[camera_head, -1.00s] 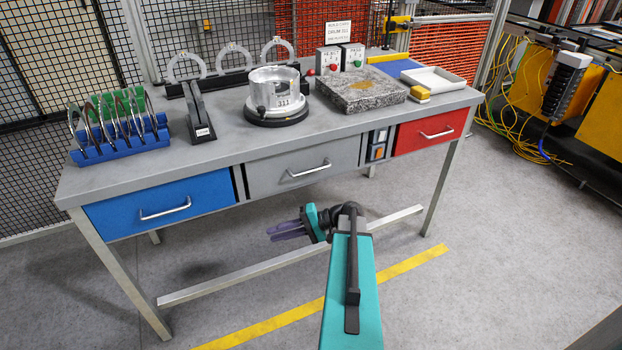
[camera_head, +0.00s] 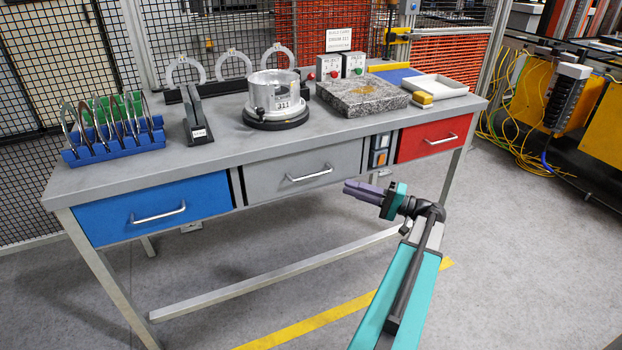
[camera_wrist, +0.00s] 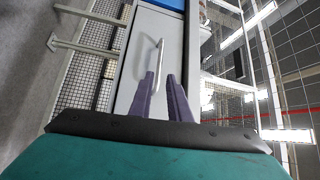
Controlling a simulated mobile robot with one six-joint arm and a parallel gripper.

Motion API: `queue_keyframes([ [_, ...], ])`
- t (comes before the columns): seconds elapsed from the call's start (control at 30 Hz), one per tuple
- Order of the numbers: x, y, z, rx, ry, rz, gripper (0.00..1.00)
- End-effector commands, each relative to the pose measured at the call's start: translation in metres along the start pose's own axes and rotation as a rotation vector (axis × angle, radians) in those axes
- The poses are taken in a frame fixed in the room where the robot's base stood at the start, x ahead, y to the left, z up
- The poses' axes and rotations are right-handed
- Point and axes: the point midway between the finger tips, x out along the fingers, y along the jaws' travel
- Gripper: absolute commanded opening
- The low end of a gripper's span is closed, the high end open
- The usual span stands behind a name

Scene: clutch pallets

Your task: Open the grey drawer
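The grey drawer (camera_head: 275,176) is the middle drawer under the workbench top, and it is shut. Its silver bar handle (camera_head: 309,173) is on the front. My gripper (camera_head: 350,188) is in front of the bench, to the right of the handle and slightly lower, with its purple fingers pointing left.
A blue drawer (camera_head: 112,213) is on the left and a red drawer (camera_head: 410,142) on the right, both shut. A switch panel (camera_head: 380,150) sits between grey and red. The bench's lower crossbar (camera_head: 270,283) runs below. The floor in front is clear.

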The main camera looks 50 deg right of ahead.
Motion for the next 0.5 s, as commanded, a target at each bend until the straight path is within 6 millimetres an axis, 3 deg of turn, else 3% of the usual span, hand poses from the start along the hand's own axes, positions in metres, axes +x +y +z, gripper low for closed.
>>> queue_keyframes([
  [0.27, 0.002, 0.0, 0.0, 0.001, 0.0, 0.001, 0.17],
  [0.5, 0.017, 0.001, 0.001, 0.002, -0.002, 0.001, 0.17],
])
